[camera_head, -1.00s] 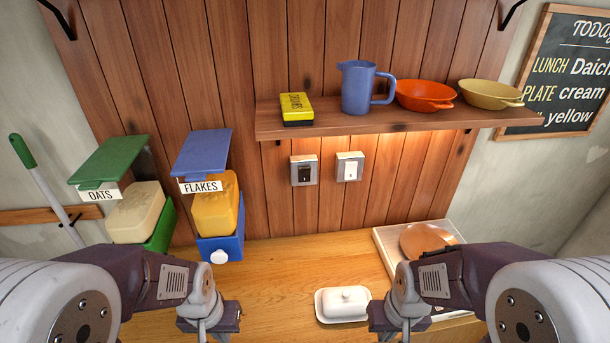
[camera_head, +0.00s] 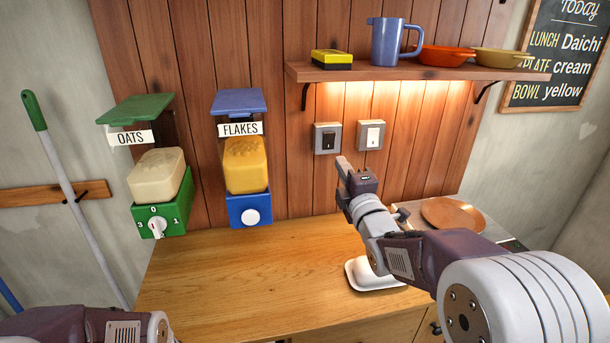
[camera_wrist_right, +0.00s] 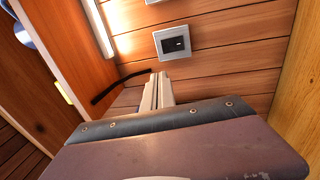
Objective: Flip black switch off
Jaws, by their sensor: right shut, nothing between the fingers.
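The black switch (camera_head: 327,138) sits in a grey plate on the plank wall, under the shelf. It also shows in the right wrist view (camera_wrist_right: 173,43), beyond the fingertips. A white switch (camera_head: 370,135) is just to its right in the head view. My right gripper (camera_head: 343,165) is shut and empty, raised just below the black switch; a gap between fingertips and switch shows in the right wrist view (camera_wrist_right: 158,82). My left arm shows only in part at the bottom left of the head view; its gripper is out of frame.
Oats (camera_head: 157,174) and flakes (camera_head: 245,165) dispensers hang at left. A white dish (camera_head: 365,277) is partly hidden under my right arm. The left counter (camera_head: 240,275) is clear.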

